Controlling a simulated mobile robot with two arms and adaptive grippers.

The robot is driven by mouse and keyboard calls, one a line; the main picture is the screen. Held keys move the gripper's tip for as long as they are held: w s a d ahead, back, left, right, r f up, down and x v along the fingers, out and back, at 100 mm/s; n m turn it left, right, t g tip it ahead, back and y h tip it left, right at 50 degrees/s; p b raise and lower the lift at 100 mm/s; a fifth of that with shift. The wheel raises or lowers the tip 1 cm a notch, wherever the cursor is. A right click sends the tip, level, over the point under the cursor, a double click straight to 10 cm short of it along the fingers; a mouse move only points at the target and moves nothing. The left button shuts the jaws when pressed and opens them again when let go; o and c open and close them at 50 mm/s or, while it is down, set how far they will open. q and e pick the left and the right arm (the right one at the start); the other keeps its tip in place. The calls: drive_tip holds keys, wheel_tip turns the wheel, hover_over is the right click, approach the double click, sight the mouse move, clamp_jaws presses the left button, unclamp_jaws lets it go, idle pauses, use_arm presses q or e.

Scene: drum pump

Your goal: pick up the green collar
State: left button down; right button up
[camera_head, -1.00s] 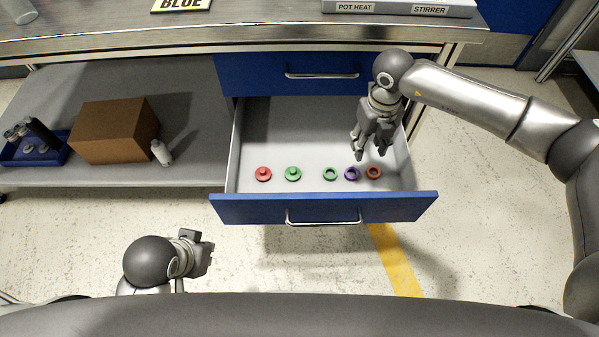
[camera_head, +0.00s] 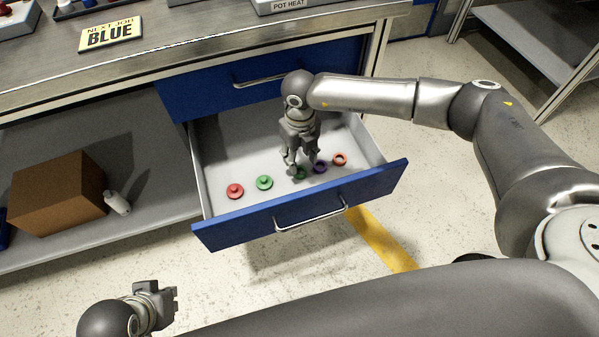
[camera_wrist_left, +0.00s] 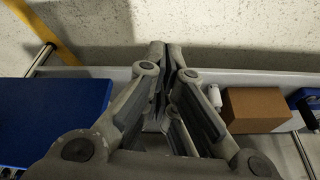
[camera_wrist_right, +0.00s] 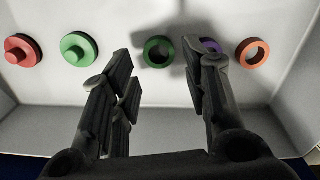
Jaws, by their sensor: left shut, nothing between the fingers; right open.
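The green collar (camera_wrist_right: 158,52) is a ring lying on the drawer floor. In the right wrist view it sits beyond and between the open fingers of my right gripper (camera_wrist_right: 165,75). In the head view the collar (camera_head: 300,174) is partly hidden by my right gripper (camera_head: 302,170), which points down over it. I cannot tell the height left between them. My left gripper (camera_head: 174,298) is at the lower left of the head view, outside the drawer. In the left wrist view its fingers (camera_wrist_left: 165,50) are together and empty.
The open drawer (camera_head: 205,165) also holds a red flanged part (camera_head: 235,191), a green flanged part (camera_head: 264,183), a purple ring (camera_head: 320,168) close beside the collar and an orange ring (camera_head: 339,159). A cardboard box (camera_head: 55,195) and white bottle (camera_head: 117,202) stand on the shelf.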

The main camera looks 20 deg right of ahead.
sight(300, 174)
drive_tip(key=f, duration=0.2)
drive_tip(key=f+b, duration=0.1)
drive_tip(key=shift+s+f, duration=0.25)
drive_tip(key=shift+f, duration=0.75)
use_arm(q)
drive_tip(key=shift+w+d+f+t, duration=0.15)
drive_tip(key=shift+w+t, duration=0.15)
drive_tip(key=shift+w, duration=0.25)
drive_tip(key=shift+w+d+f+t, duration=0.15)
drive_tip(key=shift+w+t, duration=0.15)
drive_tip(key=shift+w, duration=0.25)
use_arm(e)
drive_tip(key=c, duration=0.4)
use_arm(q)
drive_tip(key=shift+r, duration=0.1)
use_arm(e)
drive_tip(key=shift+r, duration=0.1)
